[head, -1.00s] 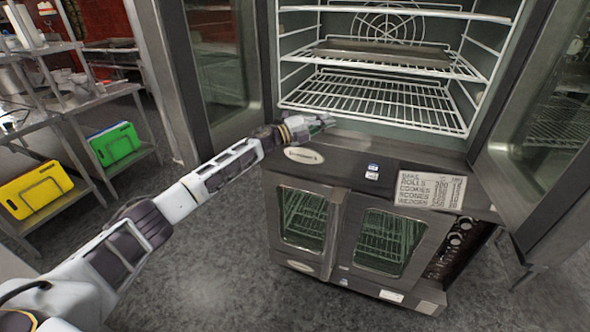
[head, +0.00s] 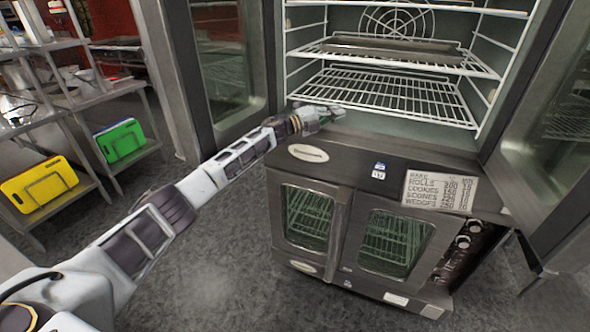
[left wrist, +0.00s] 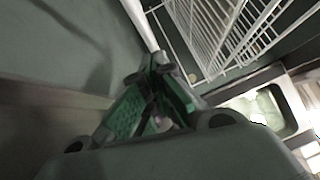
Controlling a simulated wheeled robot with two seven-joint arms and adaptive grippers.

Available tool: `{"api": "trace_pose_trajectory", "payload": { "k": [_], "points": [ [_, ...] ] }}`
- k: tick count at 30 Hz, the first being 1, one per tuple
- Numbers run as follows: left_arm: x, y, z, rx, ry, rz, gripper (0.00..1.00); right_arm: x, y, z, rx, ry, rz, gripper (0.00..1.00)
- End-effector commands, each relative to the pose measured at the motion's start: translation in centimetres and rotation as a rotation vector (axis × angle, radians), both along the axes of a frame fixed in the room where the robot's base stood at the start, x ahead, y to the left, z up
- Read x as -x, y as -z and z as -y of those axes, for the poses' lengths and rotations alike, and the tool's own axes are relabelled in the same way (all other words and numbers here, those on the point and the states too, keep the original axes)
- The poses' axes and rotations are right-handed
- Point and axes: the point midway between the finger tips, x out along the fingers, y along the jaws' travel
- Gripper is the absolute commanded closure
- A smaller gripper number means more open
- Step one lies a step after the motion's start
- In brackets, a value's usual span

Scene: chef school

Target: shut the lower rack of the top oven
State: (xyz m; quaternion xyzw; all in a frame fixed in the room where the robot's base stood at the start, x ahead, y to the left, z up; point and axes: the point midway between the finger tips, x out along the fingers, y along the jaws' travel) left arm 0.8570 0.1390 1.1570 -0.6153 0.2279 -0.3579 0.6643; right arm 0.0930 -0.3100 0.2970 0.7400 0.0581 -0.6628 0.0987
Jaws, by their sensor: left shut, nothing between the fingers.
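The top oven (head: 350,146) stands with both doors swung open. Its lower rack (head: 395,97) is a white wire shelf inside the cavity, and its front edge shows near the oven mouth. My left gripper (head: 338,113) is at the front left corner of this rack, low at the oven mouth. In the left wrist view the green fingers (left wrist: 158,68) are closed together with nothing between them, and the white rack wires (left wrist: 225,35) are just ahead. I cannot tell whether the fingertips touch the rack. My right gripper is not in view.
A higher rack (head: 480,68) holds a dark flat tray (head: 392,50). The open left door (head: 222,70) and right door (head: 545,130) flank the oven. A lower oven (head: 350,230) is closed. Shelving with yellow (head: 38,185) and green boards (head: 120,142) stands left.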

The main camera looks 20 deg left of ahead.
Motion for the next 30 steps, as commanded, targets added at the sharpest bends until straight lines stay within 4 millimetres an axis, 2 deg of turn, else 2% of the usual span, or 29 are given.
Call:
{"api": "trace_pose_trajectory", "payload": {
  "k": [11,22,23,26,27,29,30],
  "points": [
    [-0.2,-1.7,-0.4,0.006,-0.011,0.01,1.0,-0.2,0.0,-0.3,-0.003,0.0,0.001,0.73],
    [0.1,-6.5,-0.3,0.008,-0.008,0.015,1.0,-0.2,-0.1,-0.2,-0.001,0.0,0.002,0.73],
    [0.1,-7.0,-0.3,0.009,-0.008,0.016,0.97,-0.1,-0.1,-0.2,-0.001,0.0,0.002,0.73],
    [0.2,-8.5,-0.2,0.009,-0.005,0.017,0.8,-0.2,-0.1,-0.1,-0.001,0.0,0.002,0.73],
    [0.3,-9.0,-0.1,0.009,-0.004,0.018,0.78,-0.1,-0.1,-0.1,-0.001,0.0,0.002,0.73],
    [0.3,-9.6,-0.1,0.009,-0.004,0.015,1.0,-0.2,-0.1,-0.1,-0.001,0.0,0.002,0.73],
    [0.3,-9.7,-0.1,0.007,-0.003,0.013,1.0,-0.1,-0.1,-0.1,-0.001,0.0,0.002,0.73]
  ]
}}
